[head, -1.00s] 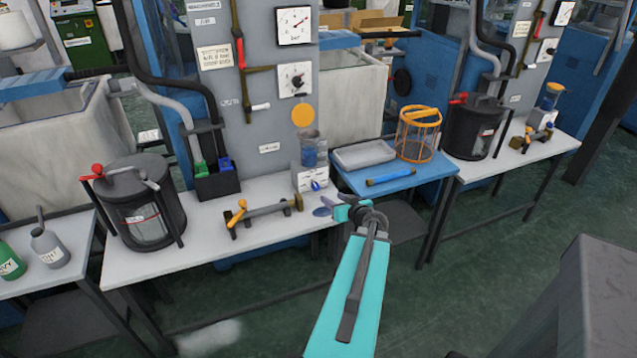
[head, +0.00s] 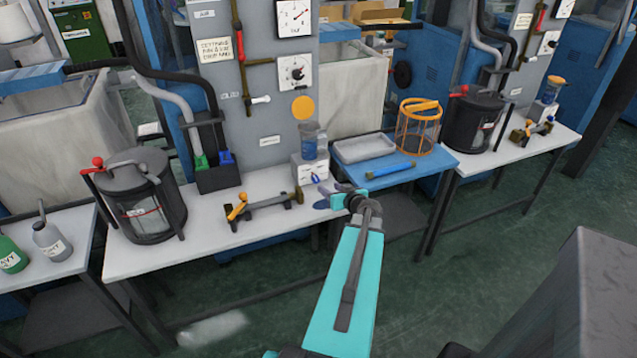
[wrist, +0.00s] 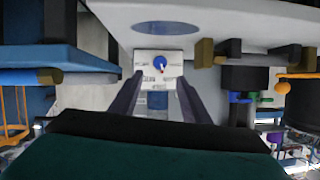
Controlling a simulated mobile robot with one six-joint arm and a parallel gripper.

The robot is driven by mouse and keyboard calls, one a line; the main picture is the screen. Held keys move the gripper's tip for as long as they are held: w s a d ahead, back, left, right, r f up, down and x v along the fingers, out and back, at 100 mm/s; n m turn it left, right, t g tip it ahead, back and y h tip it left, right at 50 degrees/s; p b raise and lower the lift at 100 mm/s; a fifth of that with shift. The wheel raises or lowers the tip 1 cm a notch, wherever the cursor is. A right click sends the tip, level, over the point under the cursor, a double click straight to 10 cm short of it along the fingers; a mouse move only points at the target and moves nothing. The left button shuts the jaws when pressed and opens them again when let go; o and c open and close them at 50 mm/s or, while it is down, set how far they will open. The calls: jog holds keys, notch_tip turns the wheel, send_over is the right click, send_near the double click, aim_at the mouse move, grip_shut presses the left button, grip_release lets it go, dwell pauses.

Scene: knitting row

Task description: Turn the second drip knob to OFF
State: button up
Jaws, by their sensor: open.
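My gripper (head: 321,197) is open and empty, in front of the box and slightly below and right of the knob in the head view. The box's markings are too small to read. A similar unit (head: 547,108) stands on the right bench.
A bar fixture with an orange knob (head: 238,207) lies left on the white bench (head: 215,245). A grey tray (head: 364,148), blue rod (head: 391,169) and orange basket (head: 419,127) are on the blue table at right. A black canister (head: 145,195) stands further left.

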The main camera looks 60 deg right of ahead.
aim_at(317, 181)
jog(key=shift+x, duration=5.45)
jog(key=c, duration=1)
jog(key=shift+c, duration=0.2)
